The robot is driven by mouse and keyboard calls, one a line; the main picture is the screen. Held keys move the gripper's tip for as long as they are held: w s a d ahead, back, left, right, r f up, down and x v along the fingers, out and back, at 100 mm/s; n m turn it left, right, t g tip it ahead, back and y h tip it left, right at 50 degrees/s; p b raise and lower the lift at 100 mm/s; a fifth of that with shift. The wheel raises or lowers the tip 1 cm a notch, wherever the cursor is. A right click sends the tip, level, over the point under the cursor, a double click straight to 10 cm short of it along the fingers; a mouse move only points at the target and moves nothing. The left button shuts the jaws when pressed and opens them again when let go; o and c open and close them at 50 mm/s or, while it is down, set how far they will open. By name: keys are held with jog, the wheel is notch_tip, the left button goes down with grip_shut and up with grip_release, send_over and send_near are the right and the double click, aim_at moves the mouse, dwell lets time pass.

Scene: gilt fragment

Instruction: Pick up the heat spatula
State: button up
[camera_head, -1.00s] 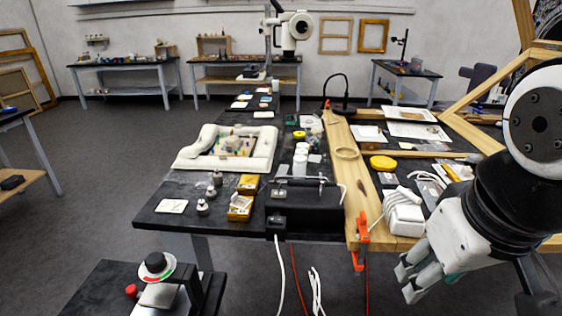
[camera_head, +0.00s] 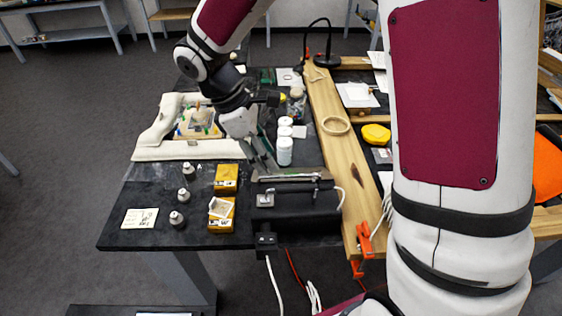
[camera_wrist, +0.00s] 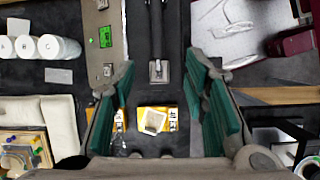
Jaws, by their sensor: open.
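The heat spatula looks like the dark, slim tool with a square metal end (camera_wrist: 157,68) in the wrist view. My gripper (camera_head: 264,165) is open and empty, pointing down over the table by the box's far left corner. In the wrist view its green-padded fingers (camera_wrist: 163,112) stand wide apart, with the metal end between them but farther up the picture. I cannot tell the height gap.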

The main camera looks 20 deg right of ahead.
aim_at(287, 187)
jog(key=shift+n, duration=0.3)
jog(key=x, duration=0.6)
jog(key=p+x, duration=0.1)
jog(key=x, duration=0.2)
jog(key=shift+w+a+f, duration=0.1)
jog(key=shift+w+a, duration=0.1)
jog(key=shift+w, duration=0.1)
jog(key=x, duration=0.2)
jog(key=p+x, duration=0.1)
jog(key=x, duration=0.1)
jog(key=shift+s+d+p, duration=0.25)
jog(key=shift+d+p, duration=0.05)
jog(key=shift+d, duration=0.1)
jog(key=shift+d+f, duration=0.15)
jog(key=shift+f, duration=0.35)
grip_shut()
